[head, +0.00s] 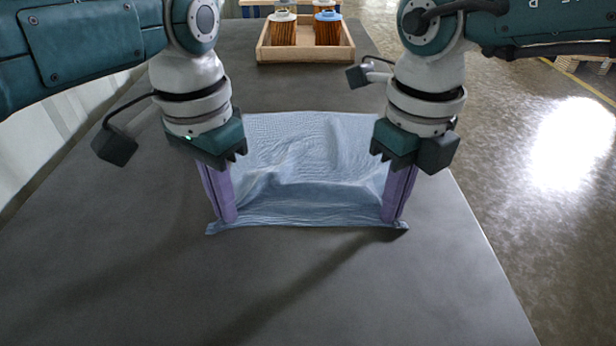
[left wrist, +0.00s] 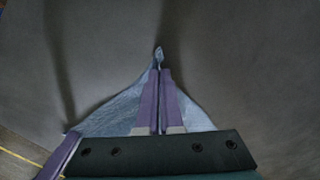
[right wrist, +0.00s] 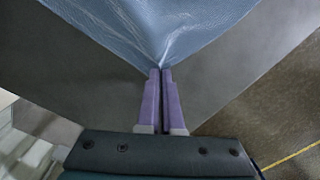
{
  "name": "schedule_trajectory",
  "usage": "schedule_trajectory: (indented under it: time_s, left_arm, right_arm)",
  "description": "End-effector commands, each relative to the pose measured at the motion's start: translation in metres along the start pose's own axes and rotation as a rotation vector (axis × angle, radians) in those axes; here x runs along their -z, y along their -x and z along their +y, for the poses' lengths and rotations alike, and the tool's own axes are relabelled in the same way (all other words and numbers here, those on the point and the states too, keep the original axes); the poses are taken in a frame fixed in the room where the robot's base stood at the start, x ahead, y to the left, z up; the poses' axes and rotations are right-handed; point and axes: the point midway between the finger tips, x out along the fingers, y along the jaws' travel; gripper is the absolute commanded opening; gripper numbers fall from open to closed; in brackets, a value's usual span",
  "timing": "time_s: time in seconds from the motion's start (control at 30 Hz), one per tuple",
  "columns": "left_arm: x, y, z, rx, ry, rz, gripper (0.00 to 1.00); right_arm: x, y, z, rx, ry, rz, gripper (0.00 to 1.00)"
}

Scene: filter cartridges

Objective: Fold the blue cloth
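The blue cloth (head: 300,211) lies on the dark grey table, wrinkled, with a raised fold across its middle. My left gripper (head: 229,220) is at the cloth's near left corner, its purple fingers closed together. In the left wrist view the cloth's corner (left wrist: 158,55) is pinched between the fingertips (left wrist: 160,72). My right gripper (head: 390,217) is at the near right corner. In the right wrist view its closed fingertips (right wrist: 160,71) meet the gathered cloth (right wrist: 160,40). Parts of the cloth's sides are hidden behind the grippers.
A wooden tray (head: 262,54) with filter cartridges (head: 328,31) stands at the table's far end. The table (head: 300,290) is clear in front of the cloth. Its right edge drops to a shiny floor (head: 540,200).

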Motion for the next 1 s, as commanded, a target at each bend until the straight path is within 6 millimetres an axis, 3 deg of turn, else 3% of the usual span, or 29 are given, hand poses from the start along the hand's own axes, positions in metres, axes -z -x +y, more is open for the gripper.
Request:
schedule_trajectory:
  time_s: [0.53, 1.0]
  left_arm:
    - [-0.002, 0.003, -0.002, 0.003, 0.002, -0.005, 0.0]
    - [-0.001, 0.044, -0.002, 0.004, 0.002, -0.004, 0.0]
  right_arm:
    - [0.002, 0.003, -0.002, 0.004, -0.002, 0.004, 0.0]
    - [0.001, 0.044, -0.002, 0.005, -0.002, 0.003, 0.0]
